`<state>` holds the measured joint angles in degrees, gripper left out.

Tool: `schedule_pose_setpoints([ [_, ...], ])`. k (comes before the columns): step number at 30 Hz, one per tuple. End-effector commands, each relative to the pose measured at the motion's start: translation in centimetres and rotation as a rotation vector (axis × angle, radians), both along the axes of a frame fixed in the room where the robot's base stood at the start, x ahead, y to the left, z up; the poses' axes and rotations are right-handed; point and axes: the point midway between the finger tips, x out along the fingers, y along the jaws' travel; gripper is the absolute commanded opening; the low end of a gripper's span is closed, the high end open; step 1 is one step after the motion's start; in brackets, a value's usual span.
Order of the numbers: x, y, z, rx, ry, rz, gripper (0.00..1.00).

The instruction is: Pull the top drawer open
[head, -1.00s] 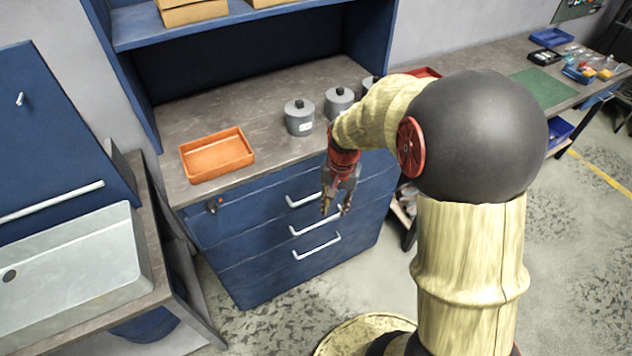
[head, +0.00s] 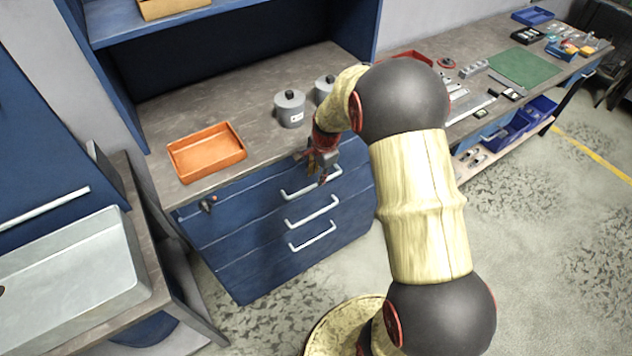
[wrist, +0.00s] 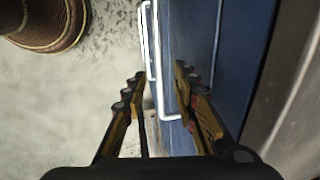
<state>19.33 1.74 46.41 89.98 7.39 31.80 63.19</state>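The blue drawer cabinet has a top drawer (head: 240,205) that sits flush with the front. Its pale bar handle (head: 298,191) is partly hidden behind my gripper (head: 323,178), which points down at the handle's right part. In the wrist view, my gripper (wrist: 160,82) has its two fingers apart. The pale handle bar (wrist: 158,60) shows in the gap between them, with the blue drawer front to the right. I cannot tell whether a finger touches the bar.
Two lower handles (head: 312,212) sit below on the same front. An orange tray (head: 206,152) and grey lidded pots (head: 290,108) stand on the worktop. A sink (head: 75,265) is at the left. The floor before the cabinet is partly clear.

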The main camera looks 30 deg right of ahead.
Motion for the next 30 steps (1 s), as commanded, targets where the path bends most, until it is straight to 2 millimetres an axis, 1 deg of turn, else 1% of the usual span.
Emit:
schedule_pose_setpoints([
  [1, 0.0, 0.1, -1.1, 0.002, 0.004, 0.0, 0.29],
  [3, 0.3, 0.1, -2.2, 0.001, 0.003, 0.001, 0.29],
  [6, 0.6, 0.1, -3.5, 0.001, 0.003, 0.001, 0.29],
  [9, 0.7, 0.1, -4.3, 0.001, 0.002, 0.001, 0.29],
  [17, 0.8, 0.0, -4.4, 0.0, 0.001, 0.001, 0.29],
  [30, 0.8, 0.0, -4.4, 0.0, 0.001, 0.001, 0.04],
])
